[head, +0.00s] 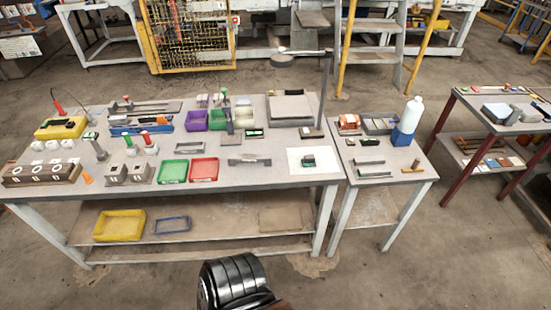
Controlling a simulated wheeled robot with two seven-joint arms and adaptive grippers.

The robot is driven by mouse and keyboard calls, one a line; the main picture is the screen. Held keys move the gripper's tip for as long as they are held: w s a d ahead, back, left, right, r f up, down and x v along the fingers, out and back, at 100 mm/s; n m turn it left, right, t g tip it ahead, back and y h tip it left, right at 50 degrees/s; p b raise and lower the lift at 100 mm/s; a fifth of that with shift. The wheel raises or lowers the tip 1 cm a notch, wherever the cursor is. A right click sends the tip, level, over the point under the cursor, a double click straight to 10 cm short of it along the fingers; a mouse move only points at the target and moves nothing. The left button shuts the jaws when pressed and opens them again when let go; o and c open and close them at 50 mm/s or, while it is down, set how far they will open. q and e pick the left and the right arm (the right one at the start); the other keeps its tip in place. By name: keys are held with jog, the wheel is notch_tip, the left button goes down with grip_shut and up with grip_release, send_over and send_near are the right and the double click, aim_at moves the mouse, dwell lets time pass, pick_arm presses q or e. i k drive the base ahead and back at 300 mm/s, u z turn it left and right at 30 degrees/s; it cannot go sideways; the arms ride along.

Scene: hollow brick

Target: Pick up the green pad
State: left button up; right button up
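I cannot clearly make out which thing is the green pad; the small items are too tiny to tell. A small dark block with some green on it (309,160) lies on a white sheet (329,167) at the right end of the long table. Another small dark and green piece (254,133) lies farther back, left of the sheet. A green tray (173,171) stands near the front edge, beside a red tray (204,169). Neither of my grippers can be made out in the head view.
The long grey table (262,178) is crowded with bins, blocks and tools. A smaller table (395,178) with a white and blue bottle (405,122) adjoins on the right. A red-legged table (478,120) stands farther right. The floor in front (420,265) is clear.

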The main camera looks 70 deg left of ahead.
aim_at(309, 161)
jog(key=u, duration=2.75)
jog(key=i, duration=1.5)
jog(key=z, duration=0.4)
